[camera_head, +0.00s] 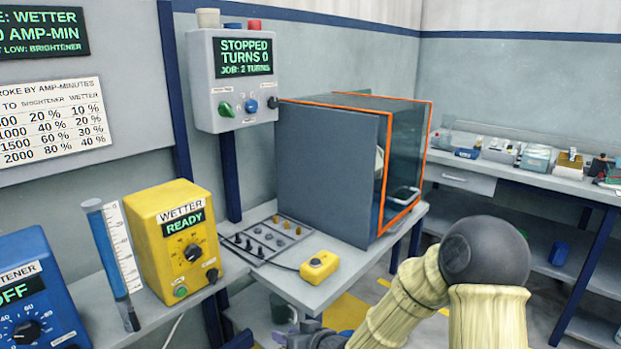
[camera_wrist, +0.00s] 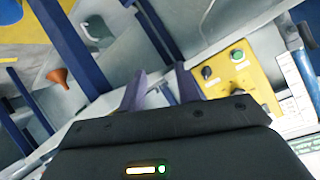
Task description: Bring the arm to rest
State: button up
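My arm reaches in from the lower right of the head view, its pale ribbed links bent at a dark round joint. My gripper (camera_head: 305,335) is low at the bottom edge of that view, in front of the bench, and partly cut off. In the wrist view my gripper (camera_wrist: 160,84) shows two purple fingers standing apart with nothing held between them. The yellow wetter box (camera_wrist: 238,75) lies beyond the fingers to the right, apart from them. The same wetter box (camera_head: 175,240) reads READY in the head view.
A grey cabinet with an orange-edged opening (camera_head: 425,150) stands on the bench, below a control box (camera_head: 235,80) reading STOPPED, TURNS 0. A yellow pendant (camera_head: 319,267) lies near the bench front. A blue brightener box (camera_head: 40,290) reads OFF. An orange funnel (camera_wrist: 58,77) shows lower down.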

jog(key=s+d+m+g+h, duration=0.1)
jog(key=s+d+h, duration=0.2)
jog(key=d, duration=0.3)
jog(key=s+d+g+h, duration=0.2)
jog(key=s+d+h, duration=0.15)
jog(key=d, duration=0.35)
jog(key=s+d+r+m+g+h, duration=0.3)
jog(key=s+d, duration=0.5)
jog(key=s, duration=0.3)
notch_tip(320, 180, up, 25)
jog(key=p, duration=2.5)
jog(key=shift+a, duration=0.2)
jog(key=shift+w+f+y, duration=0.1)
jog(key=shift+y, duration=0.15)
jog(key=shift+w+a, duration=0.1)
